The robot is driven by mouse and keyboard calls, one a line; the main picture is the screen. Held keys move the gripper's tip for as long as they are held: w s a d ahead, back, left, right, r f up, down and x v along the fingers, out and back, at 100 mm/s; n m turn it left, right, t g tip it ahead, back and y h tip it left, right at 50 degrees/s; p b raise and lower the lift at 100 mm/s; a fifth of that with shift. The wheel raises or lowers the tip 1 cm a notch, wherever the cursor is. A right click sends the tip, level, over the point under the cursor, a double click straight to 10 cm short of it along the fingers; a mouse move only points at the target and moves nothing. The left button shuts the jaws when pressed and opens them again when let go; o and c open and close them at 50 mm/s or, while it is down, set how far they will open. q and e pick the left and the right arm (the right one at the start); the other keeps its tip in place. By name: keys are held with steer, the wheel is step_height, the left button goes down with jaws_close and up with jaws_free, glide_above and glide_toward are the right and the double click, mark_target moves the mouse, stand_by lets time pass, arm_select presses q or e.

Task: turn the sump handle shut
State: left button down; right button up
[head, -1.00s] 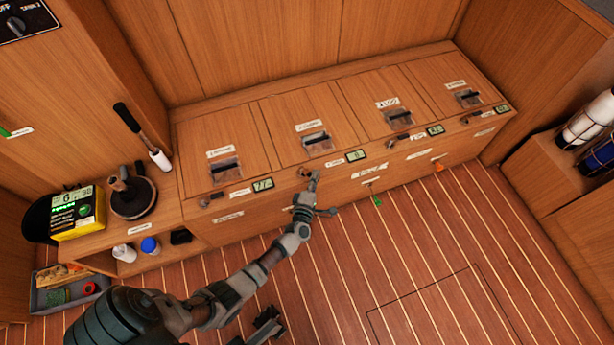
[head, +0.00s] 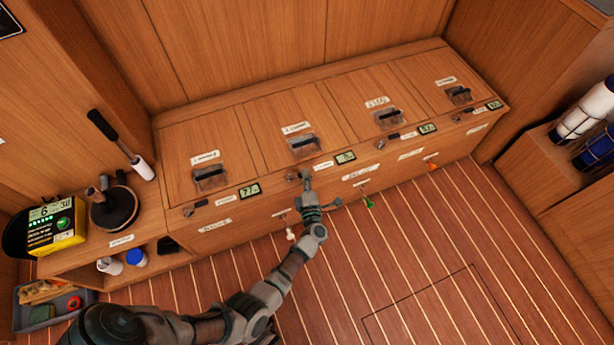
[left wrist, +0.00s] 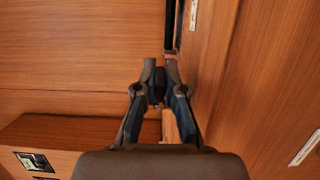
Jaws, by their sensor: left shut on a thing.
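My left gripper (head: 305,176) is at the front edge of the long wooden bench, at the small handle (head: 292,177) below the second lid from the left. Its fingers also show in the left wrist view (left wrist: 157,75), closed around a small dark piece (left wrist: 157,92). Most of that piece is hidden by the fingers, so its angle cannot be told. Similar small dark handles sit below the first lid (head: 200,206) and the third lid (head: 394,136). The labels are too small to read, so I cannot tell which is marked sump. My right gripper is not in view.
White (head: 290,234), green (head: 369,203) and orange (head: 432,166) pulls stick out of the bench front. Small displays (head: 249,190) line its edge. A yellow-and-black box (head: 54,229) and a dark round pot (head: 114,208) stand at left. The striped floor (head: 400,270) is clear.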

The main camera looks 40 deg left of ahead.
arm_select(q)
steer(key=shift+s+a+f, duration=0.3)
steer(key=shift+s+f, duration=0.05)
steer(key=c, duration=1.3)
jaws_free()
steer(key=shift+o, duration=0.3)
steer(key=shift+r, duration=0.1)
steer(key=shift+w+d, duration=0.1)
steer(key=v, duration=1.2)
steer(key=shift+c, duration=0.2)
